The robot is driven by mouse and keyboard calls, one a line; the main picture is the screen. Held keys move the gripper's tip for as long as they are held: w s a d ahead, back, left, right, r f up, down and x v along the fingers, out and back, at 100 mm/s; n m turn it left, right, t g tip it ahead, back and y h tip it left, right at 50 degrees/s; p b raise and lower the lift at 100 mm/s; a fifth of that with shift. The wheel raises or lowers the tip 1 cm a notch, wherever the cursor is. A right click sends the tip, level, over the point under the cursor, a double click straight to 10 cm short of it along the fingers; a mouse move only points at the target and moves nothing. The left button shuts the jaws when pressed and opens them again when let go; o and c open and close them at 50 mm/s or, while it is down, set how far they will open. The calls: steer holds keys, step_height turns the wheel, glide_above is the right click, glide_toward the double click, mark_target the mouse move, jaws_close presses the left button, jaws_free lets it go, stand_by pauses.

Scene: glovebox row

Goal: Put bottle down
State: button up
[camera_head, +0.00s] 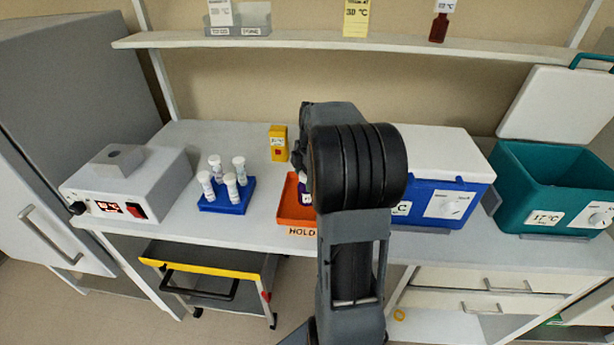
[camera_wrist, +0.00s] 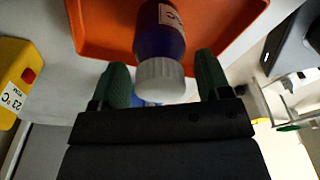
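A dark blue bottle (camera_wrist: 160,42) with a white ribbed cap and a pale label is over the orange tray (camera_wrist: 95,30) in the wrist view. My gripper (camera_wrist: 163,72) has its two green fingers on either side of the bottle's cap end, with a visible gap on each side. It looks open and not touching the bottle. In the head view the orange tray (camera_head: 290,213), marked HOLD, lies on the bench, and a small part of the bottle (camera_head: 305,194) shows beside my arm. My arm hides the gripper there. Whether the bottle's base rests on the tray is hard to see.
A yellow timer-like box (camera_head: 278,143) stands behind the tray. Left are a blue rack (camera_head: 228,200) with several white-capped vials and a grey heater (camera_head: 125,185). Right are a blue cooler (camera_head: 455,200) and an open teal cooler (camera_head: 540,185). A shelf (camera_head: 330,40) runs above.

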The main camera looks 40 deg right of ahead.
step_height(320, 180, up, 11)
steer(key=d+p, duration=0.1)
steer(key=s+a+f+m+t, duration=0.1)
steer(key=s+a+f+m, duration=0.2)
steer(key=a, duration=0.4)
steer(key=s+a+f+m+t, duration=0.1)
steer(key=s+a+f+m, duration=0.1)
steer(key=s+a+m, duration=0.3)
steer(key=s+a+f+m+t+h, duration=0.1)
steer(key=s+a+f+m, duration=0.2)
steer(key=a+m, duration=0.4)
steer(key=shift+s+a+f, duration=0.3)
steer(key=shift+s+a, duration=0.4)
steer(key=shift+a, duration=0.75)
